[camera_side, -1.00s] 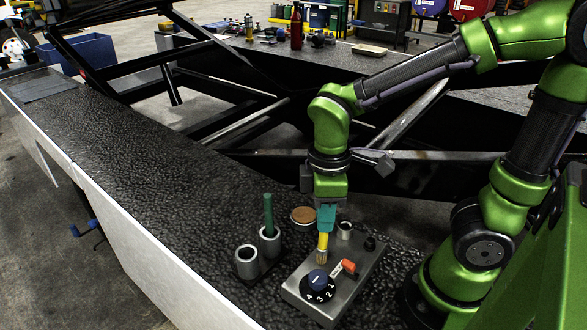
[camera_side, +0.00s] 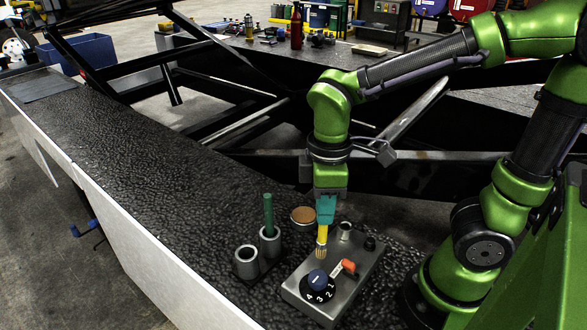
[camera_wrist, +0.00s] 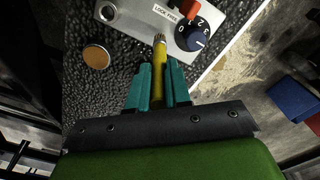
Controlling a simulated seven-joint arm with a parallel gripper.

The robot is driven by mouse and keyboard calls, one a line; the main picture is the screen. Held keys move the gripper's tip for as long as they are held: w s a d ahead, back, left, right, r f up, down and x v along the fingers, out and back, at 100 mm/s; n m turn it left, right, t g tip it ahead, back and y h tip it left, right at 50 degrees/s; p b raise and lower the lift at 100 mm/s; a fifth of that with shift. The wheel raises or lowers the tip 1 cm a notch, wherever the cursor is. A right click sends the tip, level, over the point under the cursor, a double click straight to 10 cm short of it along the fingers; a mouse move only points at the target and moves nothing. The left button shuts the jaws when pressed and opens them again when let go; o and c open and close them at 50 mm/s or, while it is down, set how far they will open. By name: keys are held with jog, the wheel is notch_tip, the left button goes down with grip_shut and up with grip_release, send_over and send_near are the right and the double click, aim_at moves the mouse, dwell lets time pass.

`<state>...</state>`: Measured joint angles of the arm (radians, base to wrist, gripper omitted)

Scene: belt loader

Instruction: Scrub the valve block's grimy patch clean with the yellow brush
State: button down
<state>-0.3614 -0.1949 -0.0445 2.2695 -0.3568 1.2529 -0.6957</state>
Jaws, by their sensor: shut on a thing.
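The valve block (camera_side: 345,283) is a grey metal box on the dark textured bench, with a blue dial (camera_side: 318,279), an orange-red lever (camera_side: 347,266) and metal and black fittings. My gripper (camera_side: 325,215) is shut on the yellow brush (camera_side: 322,235), which points bristles down at the block's top. In the wrist view the brush (camera_wrist: 159,70) lies between the teal fingers, its bristle end at the edge of the block (camera_wrist: 150,17). Whether the bristles touch the surface I cannot tell. No grimy patch is distinguishable in either view.
A two-tube holder (camera_side: 246,262) with a green-handled thing (camera_side: 268,212) standing in it is left of the block. A round brown-topped disc (camera_side: 303,216) lies behind it.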

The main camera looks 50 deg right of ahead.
jog(key=shift+r, duration=3.05)
